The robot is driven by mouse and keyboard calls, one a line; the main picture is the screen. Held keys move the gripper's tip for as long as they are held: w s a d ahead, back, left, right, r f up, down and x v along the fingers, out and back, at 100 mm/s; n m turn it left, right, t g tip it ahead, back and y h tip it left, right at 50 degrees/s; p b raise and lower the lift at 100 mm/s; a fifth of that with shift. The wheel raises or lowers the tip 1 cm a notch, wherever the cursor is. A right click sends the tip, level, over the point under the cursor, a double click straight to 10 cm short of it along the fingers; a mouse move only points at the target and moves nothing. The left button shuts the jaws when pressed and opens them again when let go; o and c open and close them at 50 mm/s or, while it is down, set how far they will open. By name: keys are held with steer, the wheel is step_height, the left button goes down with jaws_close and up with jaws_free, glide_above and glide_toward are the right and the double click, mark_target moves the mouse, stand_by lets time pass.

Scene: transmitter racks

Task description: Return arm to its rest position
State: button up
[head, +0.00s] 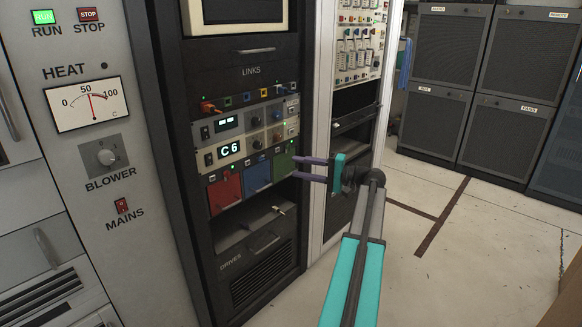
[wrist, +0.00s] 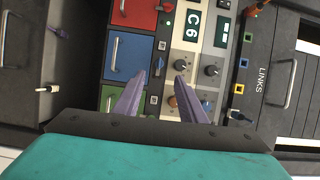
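My gripper (head: 297,168) is at the end of my teal arm in the head view, stretched toward the front of the LINKS rack (head: 251,71). Its two purple fingers are apart with nothing between them. In the wrist view my gripper (wrist: 161,78) also shows open and empty. Its fingers point at the panel between the blue drawer (wrist: 130,55) and the grey modules with knobs (wrist: 190,75). The green drawer (head: 284,160) is just left of the fingertips in the head view. I cannot tell whether the fingertips touch the panel.
A white-framed rack with cables (head: 355,50) is behind my gripper. Dark cabinets (head: 427,122) line the back right. The floor (head: 480,235) at the right is clear.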

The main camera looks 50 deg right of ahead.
steer(key=w+a+f+n+g+y+p, duration=0.1)
steer(key=w+a+f+g+p, duration=0.4)
steer(key=a+f, duration=0.7)
steer(key=w+a+f+n+g+y+p, duration=0.1)
steer(key=w+a+f+g, duration=0.35)
steer(key=a+f, duration=0.85)
steer(key=a+f+n+g+p, duration=0.1)
steer(key=a+f, duration=0.2)
steer(key=a, duration=0.4)
steer(key=a+f+n+g+p, duration=0.1)
steer(key=a+f, duration=0.2)
steer(key=a, duration=0.3)
steer(key=s+a+f+n+g+h+p, duration=0.1)
steer(key=s+a+f+n+g+p, duration=0.15)
steer(key=s+a+f, duration=0.45)
steer(key=s+a+f+n+g+p, duration=0.15)
steer(key=s+a+g, duration=0.3)
steer(key=a, duration=0.45)
steer(key=s+a+f+n+g+h+p, duration=0.2)
steer(key=s+a+n+h+p, duration=0.1)
steer(key=s, duration=0.7)
steer(key=s+a+f+n+g+h+p, duration=0.1)
steer(key=s+a+n+g+h+p, duration=0.1)
steer(key=s, duration=0.8)
steer(key=shift+a+f+n+h+p, duration=0.45)
steer(key=shift+a+n+h, duration=0.15)
steer(key=shift+a+h, duration=0.2)
